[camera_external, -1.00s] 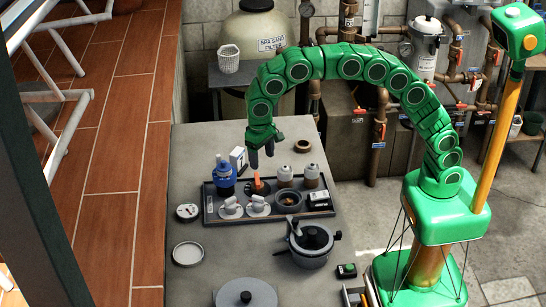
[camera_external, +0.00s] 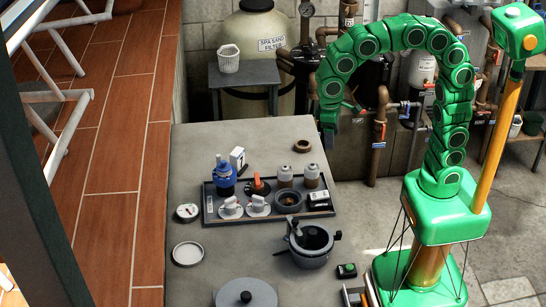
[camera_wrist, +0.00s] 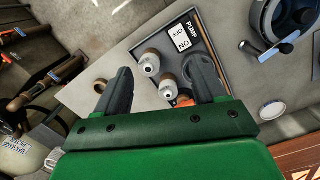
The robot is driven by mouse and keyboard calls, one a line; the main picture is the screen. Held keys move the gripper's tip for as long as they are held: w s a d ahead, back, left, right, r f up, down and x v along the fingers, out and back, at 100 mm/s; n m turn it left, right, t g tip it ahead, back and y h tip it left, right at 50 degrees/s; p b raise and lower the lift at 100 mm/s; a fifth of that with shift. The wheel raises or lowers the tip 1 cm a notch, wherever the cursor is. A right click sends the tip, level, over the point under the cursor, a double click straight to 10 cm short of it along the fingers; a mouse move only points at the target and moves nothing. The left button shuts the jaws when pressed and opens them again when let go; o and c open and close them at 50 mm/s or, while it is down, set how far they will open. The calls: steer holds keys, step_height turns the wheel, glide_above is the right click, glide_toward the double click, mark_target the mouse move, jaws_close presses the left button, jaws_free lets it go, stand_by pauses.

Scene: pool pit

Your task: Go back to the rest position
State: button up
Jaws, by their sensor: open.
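My gripper (camera_external: 328,138) hangs at the end of my green arm, fingers down, beyond the table's right edge in the external view. In the wrist view my gripper (camera_wrist: 162,75) shows two dark fingers spread wide with nothing held between them. My arm is arched high and folded toward its base.
The grey table (camera_external: 215,150) carries a dark tray (camera_external: 212,218) with a blue-topped bottle (camera_external: 224,178), an orange handle (camera_external: 259,184) and several fittings. A grey pot (camera_external: 311,248) stands in front. Pipes (camera_external: 379,140) and a sand filter tank (camera_external: 262,60) stand behind.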

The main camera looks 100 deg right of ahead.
steer(key=s+d+f+n, duration=0.1)
steer(key=s+f+n, duration=0.1)
steer(key=s, duration=1.1)
steer(key=s+f+n, duration=0.2)
steer(key=s+f, duration=0.1)
steer(key=s, duration=1.1)
steer(key=shift+s+d+f+n+g, duration=0.2)
steer(key=shift+d+f+n+g, duration=0.1)
steer(key=shift+d+f+g, duration=0.1)
steer(key=shift+c, duration=0.4)
